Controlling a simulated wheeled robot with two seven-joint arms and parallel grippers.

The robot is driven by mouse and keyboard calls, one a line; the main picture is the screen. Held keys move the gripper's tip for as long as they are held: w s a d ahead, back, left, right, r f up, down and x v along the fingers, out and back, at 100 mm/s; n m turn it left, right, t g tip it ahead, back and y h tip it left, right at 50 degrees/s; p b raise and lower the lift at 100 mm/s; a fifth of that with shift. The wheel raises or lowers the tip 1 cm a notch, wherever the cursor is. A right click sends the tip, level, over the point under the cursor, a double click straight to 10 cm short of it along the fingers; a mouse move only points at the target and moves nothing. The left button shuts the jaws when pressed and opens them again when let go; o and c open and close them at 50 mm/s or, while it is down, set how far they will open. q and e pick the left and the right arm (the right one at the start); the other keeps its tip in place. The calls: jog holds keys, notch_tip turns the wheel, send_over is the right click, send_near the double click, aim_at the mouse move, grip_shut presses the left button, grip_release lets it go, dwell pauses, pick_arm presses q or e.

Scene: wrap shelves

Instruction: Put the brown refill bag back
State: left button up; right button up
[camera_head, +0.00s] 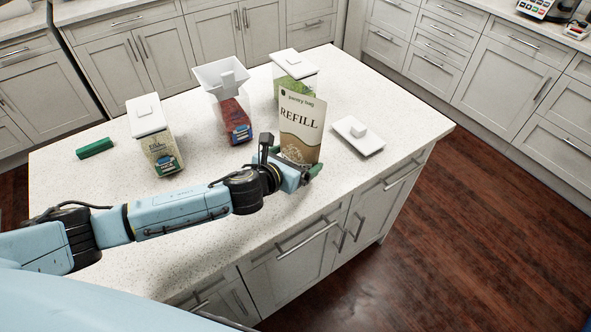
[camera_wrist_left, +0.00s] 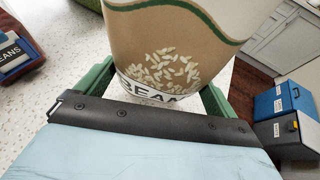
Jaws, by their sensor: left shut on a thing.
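The brown refill bag (camera_head: 300,128) has a cream top reading "REFILL" and a brown lower part. It is upright at the front right part of the island. My left gripper (camera_head: 308,173) is shut on its lower part; the green fingers (camera_wrist_left: 160,85) sit on either side of the bag in the left wrist view. There the bag (camera_wrist_left: 180,40) shows pale beans and a partly covered "BEANS" label. The fingers hide the bag's bottom edge, so I cannot tell whether it touches the counter. My right gripper is not in view.
On the island counter (camera_head: 225,200) stand a lidded container (camera_head: 155,140), a red-filled container (camera_head: 235,118) with a white funnel (camera_head: 222,77), and a green-filled container (camera_head: 295,70) behind the bag. A loose white lid (camera_head: 358,135) lies right; a green block (camera_head: 95,147) lies left.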

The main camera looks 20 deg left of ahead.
pick_arm(q)
jog(key=shift+f+b, duration=0.45)
jog(key=shift+f, duration=1.3)
jog(key=shift+f, duration=0.1)
jog(key=o, duration=0.8)
jog(key=shift+s+r, duration=0.2)
jog(key=p+v, duration=0.1)
jog(key=v, duration=1)
jog(key=shift+s+r, duration=0.15)
jog(key=shift+s, duration=0.15)
